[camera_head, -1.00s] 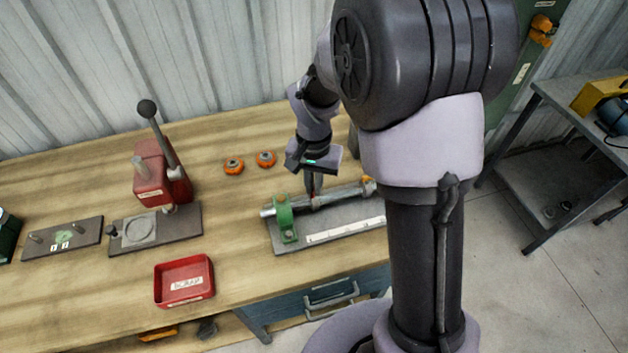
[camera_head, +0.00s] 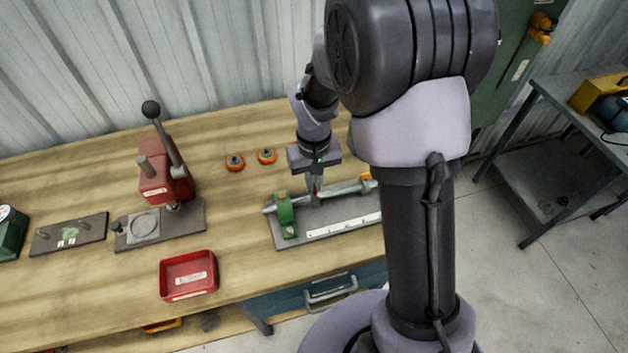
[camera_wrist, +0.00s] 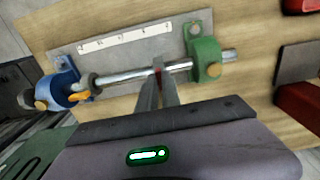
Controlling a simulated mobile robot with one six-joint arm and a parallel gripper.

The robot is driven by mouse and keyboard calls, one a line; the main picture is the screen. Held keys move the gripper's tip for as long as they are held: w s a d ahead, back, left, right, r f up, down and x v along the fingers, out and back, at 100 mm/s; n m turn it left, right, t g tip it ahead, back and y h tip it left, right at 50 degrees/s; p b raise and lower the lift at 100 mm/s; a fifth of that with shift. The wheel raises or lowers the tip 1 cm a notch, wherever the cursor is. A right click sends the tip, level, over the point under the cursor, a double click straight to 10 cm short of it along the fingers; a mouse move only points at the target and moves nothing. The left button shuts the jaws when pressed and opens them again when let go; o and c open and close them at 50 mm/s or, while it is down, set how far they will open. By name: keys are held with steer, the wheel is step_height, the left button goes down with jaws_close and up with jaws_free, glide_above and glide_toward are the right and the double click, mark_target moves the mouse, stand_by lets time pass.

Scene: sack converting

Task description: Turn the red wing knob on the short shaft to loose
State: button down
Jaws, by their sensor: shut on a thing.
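The short shaft (camera_head: 345,191) is a metal rod lying across a grey base plate, held by a green bracket (camera_head: 284,209) at its left. In the wrist view the shaft (camera_wrist: 130,77) runs between the green bracket (camera_wrist: 206,60) and a blue bracket (camera_wrist: 62,86). My gripper (camera_head: 315,198) points down at the shaft, and its fingers (camera_wrist: 158,76) are shut on the red wing knob (camera_wrist: 158,70). Only a sliver of red shows between the fingertips; the rest of the knob is hidden, so its angle cannot be told.
A white scale strip (camera_head: 340,229) lies along the plate's front. Two orange knobs (camera_head: 235,162) (camera_head: 267,156) rest behind it on the bench. A red lever press (camera_head: 165,172) and a red tray (camera_head: 188,275) stand to the left. An orange part (camera_wrist: 80,96) sits by the blue bracket.

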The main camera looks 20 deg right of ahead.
stand_by(0.4)
steer(key=c, duration=1.5)
jaws_free()
steer(key=shift+c, duration=0.2)
step_height(320, 180, up, 17)
steer(key=p, duration=0.5)
steer(key=shift+r, duration=0.2)
